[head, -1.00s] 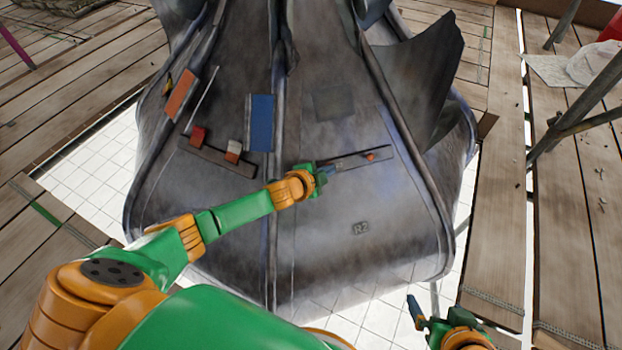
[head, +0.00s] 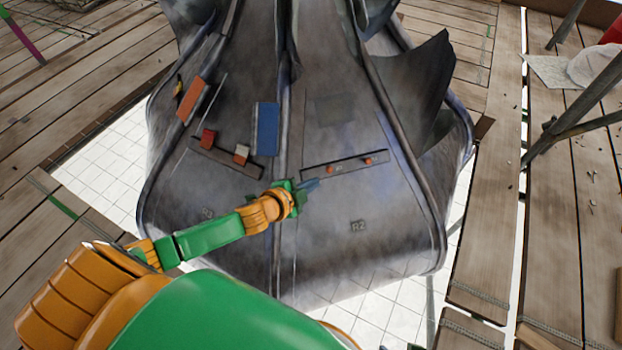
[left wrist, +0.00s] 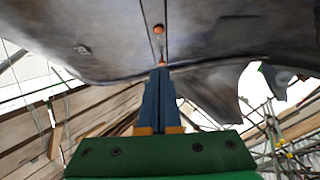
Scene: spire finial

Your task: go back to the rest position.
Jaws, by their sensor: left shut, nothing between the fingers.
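My left gripper (head: 312,184) is shut and empty, in front of the grey metal spire (head: 330,255), below the right-hand slotted strip (head: 345,165). In the left wrist view the left gripper (left wrist: 162,72) has its dark blue fingers pressed together. Their tips appear in front of the spire's underside-looking surface (left wrist: 100,45); I cannot tell whether they touch it. My right gripper is out of view.
Two orange pegs sit in the right-hand strip. The left-hand strip (head: 225,165) bears a red block (head: 208,139) and a pale-and-red block (head: 241,154). A blue plate (head: 267,129) and an orange plate (head: 192,99) are on the spire. Plank walkways (head: 495,215) flank it.

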